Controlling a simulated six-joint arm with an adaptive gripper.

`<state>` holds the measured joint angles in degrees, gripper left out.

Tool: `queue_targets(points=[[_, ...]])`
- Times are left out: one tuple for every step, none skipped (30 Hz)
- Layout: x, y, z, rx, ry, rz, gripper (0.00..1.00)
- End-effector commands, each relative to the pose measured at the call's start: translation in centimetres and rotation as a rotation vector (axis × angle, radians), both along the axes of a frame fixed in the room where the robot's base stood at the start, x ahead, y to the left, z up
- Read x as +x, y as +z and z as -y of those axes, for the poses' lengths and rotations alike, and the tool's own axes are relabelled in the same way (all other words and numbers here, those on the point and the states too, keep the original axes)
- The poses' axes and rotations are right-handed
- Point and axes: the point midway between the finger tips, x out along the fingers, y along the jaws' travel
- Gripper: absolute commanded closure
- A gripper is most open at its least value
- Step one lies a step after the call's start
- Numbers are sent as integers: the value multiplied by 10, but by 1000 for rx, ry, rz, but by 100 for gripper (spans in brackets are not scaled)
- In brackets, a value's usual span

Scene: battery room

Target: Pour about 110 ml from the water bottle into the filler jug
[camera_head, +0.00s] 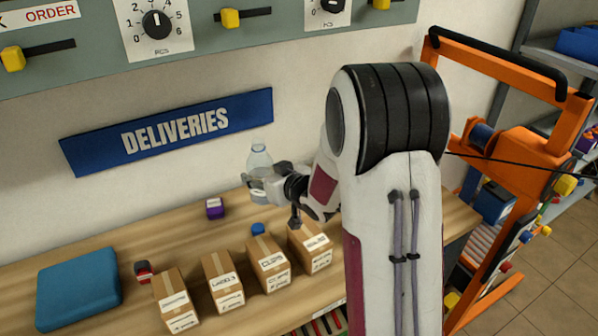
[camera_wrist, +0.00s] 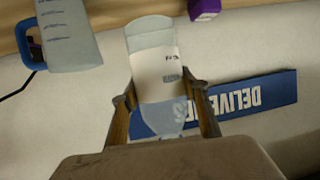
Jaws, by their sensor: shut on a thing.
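The clear water bottle (camera_head: 259,158) is upright in my gripper (camera_head: 267,184), above the back of the wooden bench. No cap shows on its neck. In the wrist view, which is upside down, my gripper (camera_wrist: 168,100) has one finger on each side of the bottle (camera_wrist: 155,70), which has a pale printed label. I cannot tell the water level. The filler jug (camera_wrist: 68,35), translucent with a blue handle and printed marks, is at the upper left of the wrist view, apart from the bottle. In the head view the jug is not visible.
A blue cap (camera_head: 258,229) and a purple block (camera_head: 214,208) lie on the bench (camera_head: 120,235). Several cardboard boxes (camera_head: 222,282) line its front. A blue flat case (camera_head: 78,287) and a dark red item (camera_head: 143,271) are at left. An orange frame (camera_head: 530,150) stands at right.

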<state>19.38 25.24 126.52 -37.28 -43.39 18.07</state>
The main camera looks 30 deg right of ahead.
Motion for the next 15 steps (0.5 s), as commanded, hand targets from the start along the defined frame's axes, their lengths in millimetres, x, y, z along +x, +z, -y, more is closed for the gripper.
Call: queue_targets(points=[[-3,-2,5,0,-17,1,86],[-5,-4,7,1,-26,0,86],[-6,-6,9,0,-38,0,86],[-8,-7,11,0,-45,0,86],[-9,-8,13,0,-54,0,86],[-11,-10,16,0,-63,0,86],[-12,-11,17,1,-69,1,86],[-13,-12,19,0,-74,1,86],[-13,-13,23,0,-83,2,86],[-13,-13,24,0,-85,3,86],[-13,-12,24,-1,-80,3,86],[-13,-12,24,-2,-78,3,86],[-13,-12,24,-1,-76,3,86],[-13,-12,23,-1,-75,3,86],[-13,-12,23,-1,-73,3,86]])
